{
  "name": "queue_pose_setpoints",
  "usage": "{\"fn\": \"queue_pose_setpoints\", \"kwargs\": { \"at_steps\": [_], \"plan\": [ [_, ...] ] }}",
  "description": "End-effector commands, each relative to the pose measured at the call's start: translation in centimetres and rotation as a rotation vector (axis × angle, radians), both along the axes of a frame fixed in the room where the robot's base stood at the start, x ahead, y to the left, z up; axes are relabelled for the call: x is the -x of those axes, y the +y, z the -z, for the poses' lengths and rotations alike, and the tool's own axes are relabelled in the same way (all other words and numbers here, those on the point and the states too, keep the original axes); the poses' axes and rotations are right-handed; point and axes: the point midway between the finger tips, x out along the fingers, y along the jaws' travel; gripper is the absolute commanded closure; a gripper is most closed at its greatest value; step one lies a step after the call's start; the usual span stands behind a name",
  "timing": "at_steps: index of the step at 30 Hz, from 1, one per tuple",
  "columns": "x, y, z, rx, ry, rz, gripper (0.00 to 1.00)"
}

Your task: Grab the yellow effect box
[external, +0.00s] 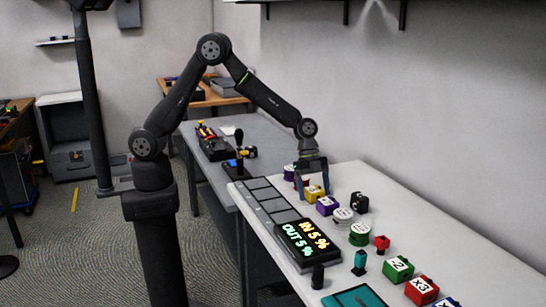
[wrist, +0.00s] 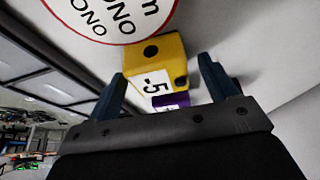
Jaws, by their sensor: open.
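The yellow effect box (external: 315,193) stands on the white table, below and between the fingers of my gripper (external: 313,190). In the wrist view the yellow box (wrist: 172,52) shows a white "-5" label and a dark round spot. My gripper (wrist: 162,68) is open there, one finger to each side of the box in the picture. I see a gap on both sides and no clear contact. How deep the box sits between the fingers I cannot tell.
A purple box (external: 327,206) is close beside the yellow one, and a black box (external: 359,202) is near. A red-rimmed white disc (wrist: 105,14) is close in the wrist view. A display panel (external: 307,242), green box (external: 398,269) and red box (external: 421,289) are nearer the camera.

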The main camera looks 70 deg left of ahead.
Motion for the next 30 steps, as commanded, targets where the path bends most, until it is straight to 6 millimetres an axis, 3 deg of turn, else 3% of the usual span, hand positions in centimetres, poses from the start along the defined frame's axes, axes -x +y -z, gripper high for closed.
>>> {"fn": "queue_pose_setpoints", "kwargs": {
  "at_steps": [6,14,23,30],
  "plan": [
    [0.0,-0.1,0.1,0.001,-0.002,-0.001,0.22],
    [0.0,-0.1,0.1,0.001,-0.002,-0.001,0.73],
    [-0.1,-0.1,-0.1,0.001,-0.002,0.000,0.74],
    [-0.1,-0.1,-2.5,0.004,-0.006,0.001,0.74]
  ]
}}
